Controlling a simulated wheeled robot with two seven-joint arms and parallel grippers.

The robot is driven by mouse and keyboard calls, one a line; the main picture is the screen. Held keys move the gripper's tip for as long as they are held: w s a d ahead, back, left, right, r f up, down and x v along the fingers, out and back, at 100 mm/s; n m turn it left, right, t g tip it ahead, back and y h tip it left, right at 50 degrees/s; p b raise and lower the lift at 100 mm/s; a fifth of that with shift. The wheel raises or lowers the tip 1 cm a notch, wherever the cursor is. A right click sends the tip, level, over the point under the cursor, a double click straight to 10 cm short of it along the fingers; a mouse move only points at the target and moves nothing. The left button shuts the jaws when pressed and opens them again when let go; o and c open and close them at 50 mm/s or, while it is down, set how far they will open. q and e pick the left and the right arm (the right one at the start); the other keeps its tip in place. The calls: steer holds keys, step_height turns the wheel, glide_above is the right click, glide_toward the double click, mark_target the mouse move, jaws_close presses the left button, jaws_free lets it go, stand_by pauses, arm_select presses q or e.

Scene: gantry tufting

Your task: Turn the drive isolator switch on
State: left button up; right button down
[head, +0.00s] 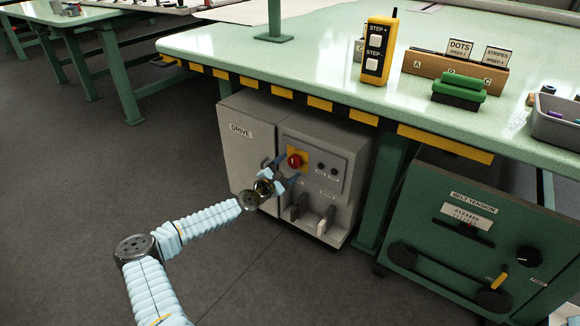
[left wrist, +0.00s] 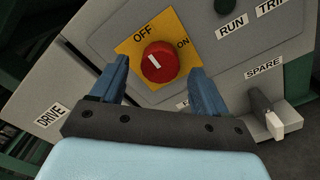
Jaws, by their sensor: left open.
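The drive isolator switch is a red round knob (head: 295,160) on a yellow plate, on the front of the grey drive cabinet under the table. In the left wrist view the knob (left wrist: 158,64) carries a white mark that points towards the OFF side of the plate (left wrist: 128,47); ON is printed at the plate's right. My left gripper (head: 287,169) is open in front of the knob. In the left wrist view the blue fingers of my left gripper (left wrist: 159,67) stand one on each side of the knob, with visible gaps.
Run and trip indicators (head: 327,169) sit right of the switch. Lever switches (head: 326,221) stick out below it, one labelled SPARE. The green belt tension cabinet (head: 440,225) stands to the right. The table edge (head: 315,103) overhangs above. The floor at left is clear.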

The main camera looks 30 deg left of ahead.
arm_select(q)
steer(key=shift+w+d, duration=0.1)
steer(key=shift+w, duration=0.6)
